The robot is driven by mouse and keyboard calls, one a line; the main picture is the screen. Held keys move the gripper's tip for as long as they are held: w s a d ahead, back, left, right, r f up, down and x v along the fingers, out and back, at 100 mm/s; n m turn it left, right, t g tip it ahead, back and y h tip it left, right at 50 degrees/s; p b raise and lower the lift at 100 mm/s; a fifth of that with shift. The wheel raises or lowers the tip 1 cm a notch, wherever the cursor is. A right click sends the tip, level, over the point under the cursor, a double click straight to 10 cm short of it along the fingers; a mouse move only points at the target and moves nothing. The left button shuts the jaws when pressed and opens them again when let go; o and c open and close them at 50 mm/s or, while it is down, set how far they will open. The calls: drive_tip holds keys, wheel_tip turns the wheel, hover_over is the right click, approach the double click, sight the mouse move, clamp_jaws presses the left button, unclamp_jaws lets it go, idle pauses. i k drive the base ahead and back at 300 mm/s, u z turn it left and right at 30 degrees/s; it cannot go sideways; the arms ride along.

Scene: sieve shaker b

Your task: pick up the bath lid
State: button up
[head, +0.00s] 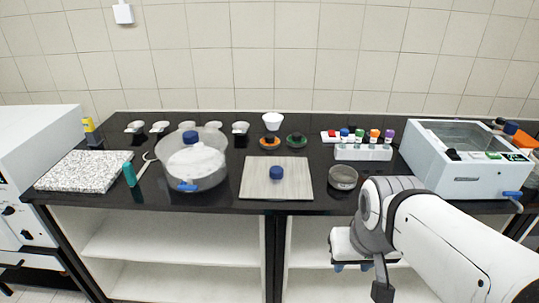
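A flat, pale square plate (257,187) lies on the black counter in the middle of the head view. It has a blue knob (277,173) at its centre and looks like the bath lid. The white bath (458,178) stands at the right, its rectangular top window or opening greyish; I cannot tell whether it is covered. My gripper (352,267) hangs at the lower right, in front of the counter's edge and well apart from the plate. Its blue fingertips look spread, with nothing seen between them. Part of it is hidden by my own arm.
A clear round vessel (212,177) with a blue knob stands left of the plate, and a metal bowl (343,178) right of it. A rack (362,152) of coloured-cap bottles and several small dishes stand behind. A speckled slab (85,172) lies far left.

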sight(264, 177)
drive_tip(key=z, duration=0.05)
drive_tip(key=i, duration=1)
drive_tip(key=u, duration=0.05)
